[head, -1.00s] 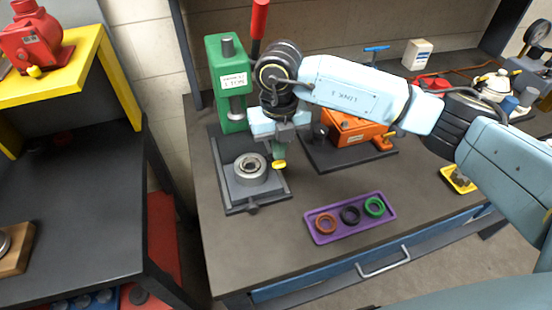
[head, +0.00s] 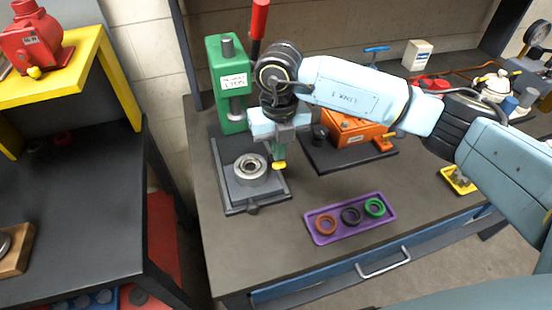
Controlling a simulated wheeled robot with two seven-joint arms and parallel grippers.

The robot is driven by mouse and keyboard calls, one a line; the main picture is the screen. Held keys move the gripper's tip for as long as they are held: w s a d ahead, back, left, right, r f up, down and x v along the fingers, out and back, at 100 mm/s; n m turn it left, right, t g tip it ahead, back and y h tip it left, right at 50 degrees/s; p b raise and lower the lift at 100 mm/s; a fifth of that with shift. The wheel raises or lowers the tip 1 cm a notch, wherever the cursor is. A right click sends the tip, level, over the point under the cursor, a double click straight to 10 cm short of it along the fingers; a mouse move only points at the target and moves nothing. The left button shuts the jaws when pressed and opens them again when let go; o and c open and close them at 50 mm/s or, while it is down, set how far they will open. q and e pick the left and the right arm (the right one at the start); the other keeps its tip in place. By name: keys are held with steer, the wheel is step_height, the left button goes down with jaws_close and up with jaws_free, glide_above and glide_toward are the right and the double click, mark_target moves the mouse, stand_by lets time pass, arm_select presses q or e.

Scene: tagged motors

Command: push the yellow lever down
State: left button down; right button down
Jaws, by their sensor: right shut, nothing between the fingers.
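A small yellow piece (head: 279,167), which looks like the lever's end, shows just beside the green press (head: 228,75) base, at its right edge. My right gripper (head: 279,150) points down directly above the yellow piece, with its fingers shut and nothing held. The fingers hide part of whatever the yellow piece belongs to. I cannot tell whether the fingertips touch it. My left gripper is not in view.
An orange machine (head: 352,128) on a dark plate stands right of the gripper. A purple tray (head: 320,238) with three rings lies in front. A round metal part (head: 249,168) sits on the press base. A red lever (head: 259,22) rises behind.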

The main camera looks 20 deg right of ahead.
mark_target(279, 163)
steer(key=shift+f, duration=0.2)
stand_by(0.6)
steer(key=shift+s+f+b, duration=0.1)
steer(key=shift+f+b, duration=2.25)
steer(key=shift+f, duration=0.55)
steer(key=shift+r, duration=0.1)
steer(key=shift+r+p, duration=0.45)
steer(key=shift+r, duration=0.1)
steer(key=shift+r+p, duration=1.8)
steer(key=shift+r, duration=1.25)
steer(key=shift+f, duration=0.1)
